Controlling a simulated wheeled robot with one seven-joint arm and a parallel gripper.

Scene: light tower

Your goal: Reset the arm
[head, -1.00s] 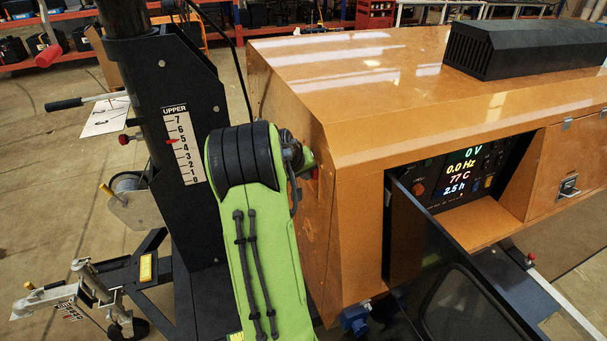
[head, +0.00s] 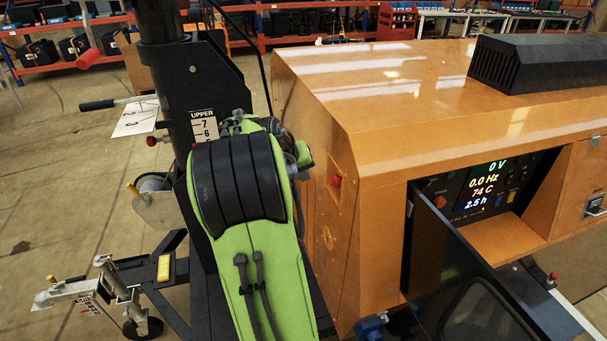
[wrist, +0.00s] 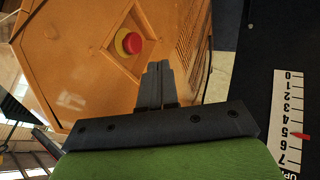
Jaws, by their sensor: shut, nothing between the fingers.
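My gripper (wrist: 160,68) shows in the wrist view with its two dark fingers together and nothing between them. Beyond the fingertips is the orange generator cabinet's end, with a red emergency button (wrist: 128,42) on a yellow base in a diamond-shaped recess. The button appears up and left of the fingertips, apart from them. In the head view my green and black arm rises in front of the dark mast (head: 165,70) and beside the orange cabinet (head: 370,130); my gripper is hidden there.
An open dark door (head: 475,290) stands below the lit control panel (head: 478,186). The mast's number scale (wrist: 287,125) is right of my gripper. A trailer hitch (head: 70,290) lies at lower left. Open floor (head: 50,200) is at the left.

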